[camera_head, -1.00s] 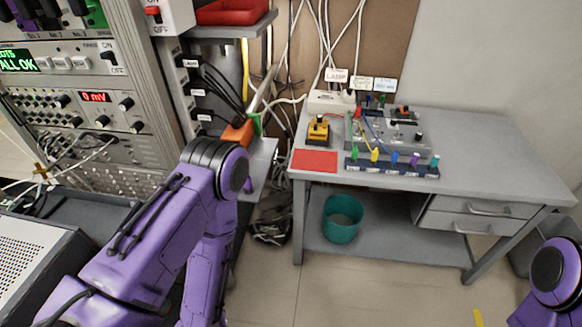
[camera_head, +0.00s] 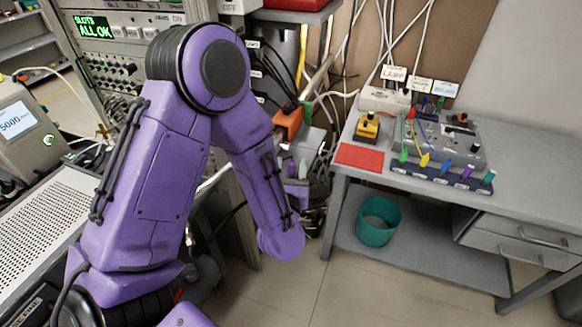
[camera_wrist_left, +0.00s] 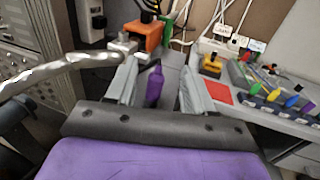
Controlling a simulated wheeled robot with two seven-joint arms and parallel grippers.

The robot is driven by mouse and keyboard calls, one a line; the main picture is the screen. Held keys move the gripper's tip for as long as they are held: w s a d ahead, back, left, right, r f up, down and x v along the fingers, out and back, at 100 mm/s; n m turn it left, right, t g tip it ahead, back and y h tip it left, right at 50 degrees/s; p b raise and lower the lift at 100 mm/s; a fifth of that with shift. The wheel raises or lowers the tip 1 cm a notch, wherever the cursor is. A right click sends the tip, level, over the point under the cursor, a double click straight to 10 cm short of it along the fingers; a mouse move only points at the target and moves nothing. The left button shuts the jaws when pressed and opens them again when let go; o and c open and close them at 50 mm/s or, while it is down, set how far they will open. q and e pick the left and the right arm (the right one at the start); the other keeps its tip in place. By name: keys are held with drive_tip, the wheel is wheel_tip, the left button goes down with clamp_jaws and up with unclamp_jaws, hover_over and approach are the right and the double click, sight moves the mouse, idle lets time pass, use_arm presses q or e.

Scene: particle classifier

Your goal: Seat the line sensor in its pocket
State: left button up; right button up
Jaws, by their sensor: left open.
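My left gripper (camera_wrist_left: 158,68) is open in the left wrist view, its two grey fingers spread apart. A small purple peg-like piece (camera_wrist_left: 154,87) stands between the fingers, with gaps visible on both sides. Beyond it are an orange block (camera_wrist_left: 147,36) and a silver block (camera_wrist_left: 122,46) beside it. In the head view, the orange block (camera_head: 288,123) is at the end of the narrow side bench, and my left gripper (camera_head: 292,163) is small and partly hidden by my forearm. I cannot tell which piece is the line sensor or where its pocket is. My right gripper is not in view.
A grey table (camera_head: 530,170) at right carries a red pad (camera_head: 359,156), a yellow device (camera_head: 367,127) and a dark rack (camera_head: 437,176) with several coloured pegs. A teal bin (camera_head: 378,221) stands below. Loose cables and a silver tube (camera_wrist_left: 60,72) run near the gripper.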

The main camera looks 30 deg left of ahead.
sight(291, 165)
use_arm(q)
drive_tip(key=p+x, duration=0.1)
drive_tip(key=x, duration=0.1)
drive_tip(key=f+p+x, duration=0.1)
drive_tip(key=x, duration=0.2)
drive_tip(key=shift+w+a+f, duration=0.1)
drive_tip(key=shift+a+f, duration=0.05)
clamp_jaws()
drive_tip(key=r, duration=0.3)
drive_tip(key=shift+s+r, duration=0.2)
drive_tip(key=shift+r, duration=0.15)
drive_tip(key=s+d+r+p, duration=0.6)
drive_tip(key=s+r+p, duration=0.3)
drive_tip(key=s+p, duration=0.3)
drive_tip(key=shift+d+r+p, duration=0.15)
drive_tip(key=shift+d+p, duration=0.15)
drive_tip(key=shift+d, duration=0.1)
